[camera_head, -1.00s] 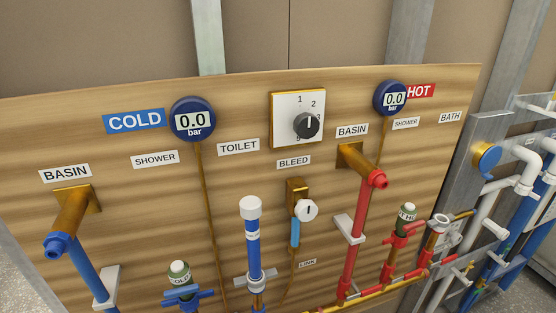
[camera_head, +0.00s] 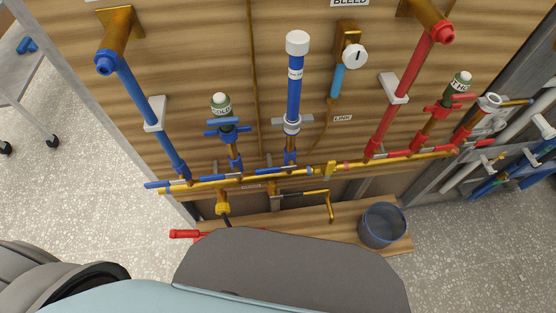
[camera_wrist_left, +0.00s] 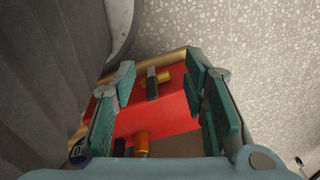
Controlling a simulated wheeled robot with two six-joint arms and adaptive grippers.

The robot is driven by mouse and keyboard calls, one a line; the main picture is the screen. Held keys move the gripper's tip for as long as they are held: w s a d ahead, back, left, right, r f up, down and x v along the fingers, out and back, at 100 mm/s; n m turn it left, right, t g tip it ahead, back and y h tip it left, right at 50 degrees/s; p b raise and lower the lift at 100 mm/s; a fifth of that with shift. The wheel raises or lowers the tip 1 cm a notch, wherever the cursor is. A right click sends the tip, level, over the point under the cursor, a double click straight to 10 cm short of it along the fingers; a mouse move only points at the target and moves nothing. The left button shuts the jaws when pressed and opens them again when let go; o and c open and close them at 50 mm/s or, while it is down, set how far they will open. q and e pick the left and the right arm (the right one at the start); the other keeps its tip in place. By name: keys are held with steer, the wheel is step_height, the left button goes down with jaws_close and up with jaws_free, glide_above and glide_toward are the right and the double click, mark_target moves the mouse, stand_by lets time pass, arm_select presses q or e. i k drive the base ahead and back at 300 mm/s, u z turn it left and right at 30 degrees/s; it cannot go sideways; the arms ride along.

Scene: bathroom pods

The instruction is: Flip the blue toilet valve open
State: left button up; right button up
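In the head view the blue toilet pipe (camera_head: 294,88) stands upright with a white cap, near the middle of the wooden board. A blue valve fitting (camera_head: 290,157) shows at its foot, just above the yellow horizontal pipe (camera_head: 262,178). It is small, and I cannot tell its handle's setting. Neither gripper shows in the head view. In the left wrist view my left gripper (camera_wrist_left: 160,85) has its teal fingers spread apart. Beyond them are a red surface (camera_wrist_left: 172,112) and brass-coloured parts. I see nothing held, and the toilet valve cannot be made out there.
A light-blue bleed pipe (camera_head: 337,82) and red hot pipes (camera_head: 404,98) are to the right. Speckled floor is open at left.

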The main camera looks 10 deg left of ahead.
mark_target(272, 169)
steer(key=u, duration=0.85)
steer(key=k, duration=0.75)
steer(key=z, duration=1.5)
